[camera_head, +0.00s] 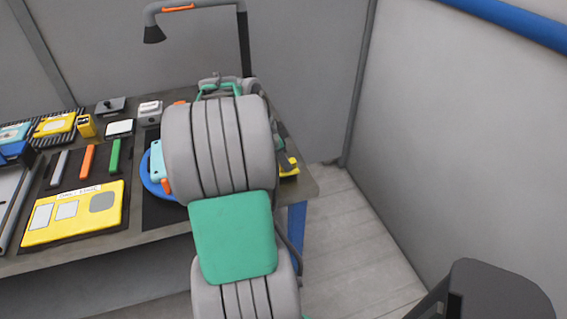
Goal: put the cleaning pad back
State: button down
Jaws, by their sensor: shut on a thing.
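My arm fills the middle of the view, and its thick grey links stand in front of the right part of the workbench (165,226). My gripper's fingers are hidden behind the arm, so I cannot see what is between them. I cannot pick out the cleaning pad for sure. A light blue piece with an orange end (157,160) shows at the left edge of my arm, over a blue round thing (149,182). Both are partly covered by the arm.
A yellow labelled case (75,213) lies at the bench front. Green (115,155) and orange (88,160) sticks lie behind it. A lamp (200,8) arches over the back. A dark object (500,290) stands lower right. Floor (350,240) between bench and right wall is clear.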

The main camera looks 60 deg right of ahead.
jog(key=shift+f, duration=0.6)
jog(key=shift+f, duration=0.2)
jog(key=c, duration=1.2)
grip_release()
